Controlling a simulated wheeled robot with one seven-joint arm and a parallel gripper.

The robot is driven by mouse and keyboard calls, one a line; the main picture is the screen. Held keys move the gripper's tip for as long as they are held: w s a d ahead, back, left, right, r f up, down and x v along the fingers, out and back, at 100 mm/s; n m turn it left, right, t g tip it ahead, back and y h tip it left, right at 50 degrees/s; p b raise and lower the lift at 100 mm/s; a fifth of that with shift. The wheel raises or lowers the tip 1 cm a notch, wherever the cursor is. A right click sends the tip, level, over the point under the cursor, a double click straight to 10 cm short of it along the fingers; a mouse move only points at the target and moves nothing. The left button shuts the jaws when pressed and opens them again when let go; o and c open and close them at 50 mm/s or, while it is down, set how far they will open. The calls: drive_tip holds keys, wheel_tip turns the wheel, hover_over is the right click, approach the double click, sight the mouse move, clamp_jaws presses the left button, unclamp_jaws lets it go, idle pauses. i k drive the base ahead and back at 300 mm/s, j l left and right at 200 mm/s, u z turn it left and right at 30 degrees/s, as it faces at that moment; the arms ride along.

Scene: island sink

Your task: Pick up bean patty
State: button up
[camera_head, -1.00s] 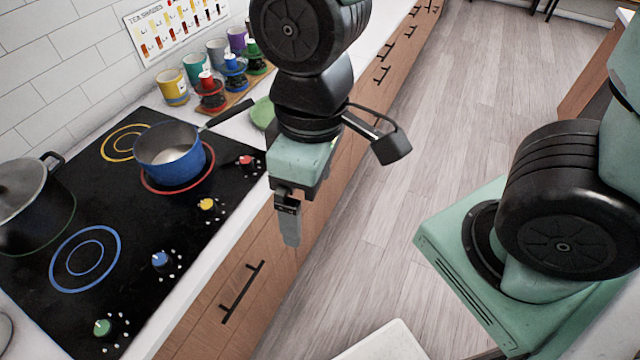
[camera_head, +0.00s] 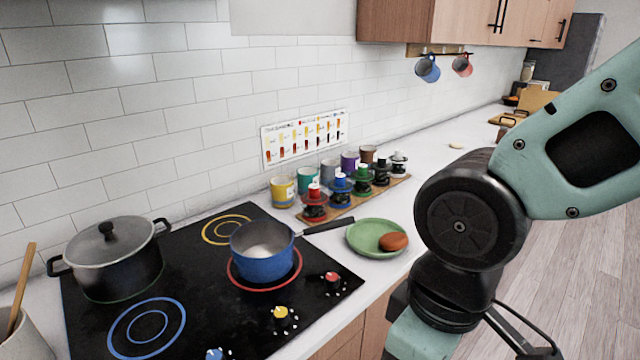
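The bean patty (camera_head: 394,242) looks like a small reddish-brown oval. It lies on the right part of a green plate (camera_head: 366,233) on the white counter, to the right of the cooktop. My arm's wrist is at the lower right, to the right of and nearer than the plate. My gripper's fingers are below the bottom edge of the picture, so whether they are open or shut is hidden.
A blue saucepan (camera_head: 264,256) sits on the cooktop, its handle pointing toward the plate. A lidded dark pot (camera_head: 116,265) is at the left. A rack of stamp-like items (camera_head: 341,188) and several colored cups stand behind the plate. The counter beyond is mostly clear.

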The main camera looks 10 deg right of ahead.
sight(394, 241)
drive_tip(key=z, duration=0.25)
drive_tip(key=i+l+z, duration=0.15)
drive_tip(key=i+z, duration=0.15)
drive_tip(key=z, duration=0.15)
drive_tip(key=i+z, duration=0.4)
drive_tip(key=k+l, duration=0.05)
